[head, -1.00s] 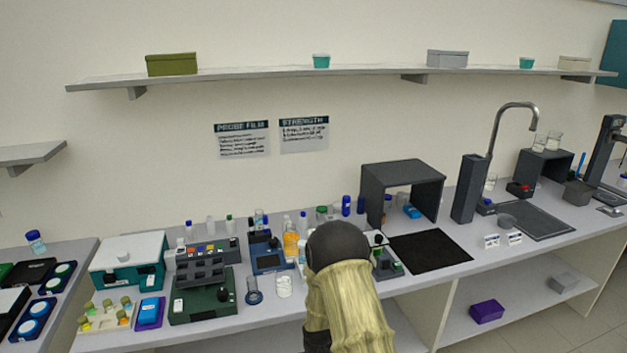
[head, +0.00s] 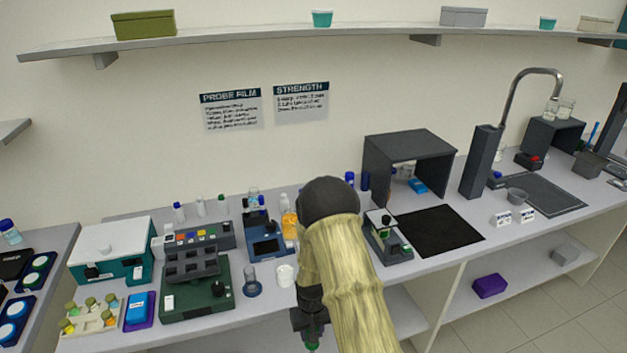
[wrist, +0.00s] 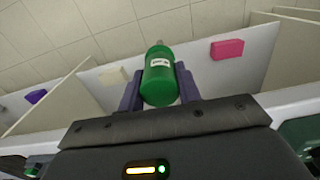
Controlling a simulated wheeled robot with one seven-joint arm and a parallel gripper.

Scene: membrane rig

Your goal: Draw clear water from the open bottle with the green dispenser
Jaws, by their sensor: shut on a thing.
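My gripper (wrist: 160,92) is shut on the green dispenser (wrist: 159,78), a green cylinder with a small white label, held between its two fingers in the wrist view. In the head view my gripper (head: 311,325) hangs below my forearm, in front of the bench edge. The green tip of the dispenser (head: 312,347) just shows at the bottom of that view. Several small bottles stand at the back of the bench, one of them with orange liquid (head: 289,224). I cannot tell which bottle is the open one with clear water; my arm hides part of the bench.
A dark green device (head: 195,295), a teal box with a white lid (head: 112,252) and a blue device (head: 265,247) stand left of my arm. A white cup (head: 285,275) stands near the front edge. Right are a black mat (head: 432,230), a dark hood (head: 408,147) and a sink (head: 545,195).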

